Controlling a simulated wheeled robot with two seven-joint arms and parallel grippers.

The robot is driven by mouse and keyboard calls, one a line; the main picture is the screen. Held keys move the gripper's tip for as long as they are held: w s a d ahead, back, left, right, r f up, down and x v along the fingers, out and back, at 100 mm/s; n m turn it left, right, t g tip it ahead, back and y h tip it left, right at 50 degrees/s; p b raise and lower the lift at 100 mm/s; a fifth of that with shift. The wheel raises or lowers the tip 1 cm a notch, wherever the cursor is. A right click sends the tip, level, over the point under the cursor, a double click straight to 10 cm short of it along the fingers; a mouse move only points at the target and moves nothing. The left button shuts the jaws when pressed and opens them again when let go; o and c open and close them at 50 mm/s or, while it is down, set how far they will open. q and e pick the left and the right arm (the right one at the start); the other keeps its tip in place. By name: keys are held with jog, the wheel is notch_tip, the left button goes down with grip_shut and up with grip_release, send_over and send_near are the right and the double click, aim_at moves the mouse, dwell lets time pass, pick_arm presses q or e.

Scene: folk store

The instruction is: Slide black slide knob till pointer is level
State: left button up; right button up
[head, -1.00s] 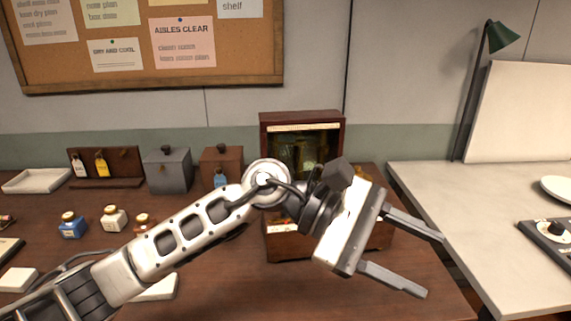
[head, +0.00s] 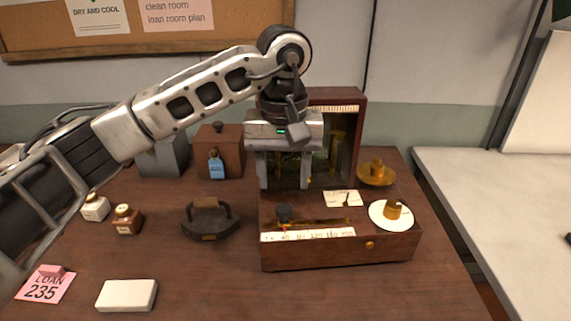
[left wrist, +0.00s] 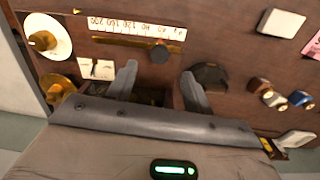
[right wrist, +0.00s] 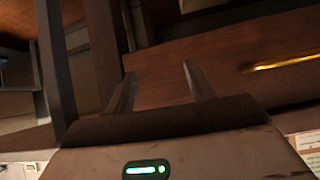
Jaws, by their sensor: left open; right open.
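A wooden balance box (head: 330,250) with a glazed upright case stands on the dark table. Its black slide knob (head: 284,213) sits near the left end of a brass slot, above a white number scale (head: 308,235). The knob shows in the left wrist view (left wrist: 159,54), just beyond the fingertips. My left gripper (head: 284,186) is open, empty, pointing down above and behind the knob, apart from it. It hides part of the case. A white card (head: 343,199) lies on the box top; I cannot clearly make out the pointer. My right gripper (right wrist: 160,72) is open and empty.
A white dish (head: 378,215) with a brass weight and a brass pan (head: 376,176) are at the box's right. A black iron (head: 209,218) stands to its left. The front middle table is clear.

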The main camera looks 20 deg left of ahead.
aim_at(285, 208)
pick_arm(q)
notch_tip(285, 208, down, 3)
jog(key=shift+f+b, duration=0.1)
jog(key=shift+b, duration=0.65)
jog(key=shift+f+b, duration=1.05)
jog(key=shift+f, duration=0.95)
pick_arm(e)
jog(key=shift+x, duration=0.8)
jog(key=shift+a, duration=0.15)
pick_arm(q)
jog(key=shift+f, duration=0.1)
pick_arm(e)
jog(key=shift+f, duration=0.2)
pick_arm(q)
jog(key=c, duration=0.6)
jog(key=shift+c, duration=0.6)
pick_arm(e)
jog(key=shift+s+a+f, duration=0.1)
jog(key=shift+s+f, duration=0.15)
jog(key=shift+s, duration=0.05)
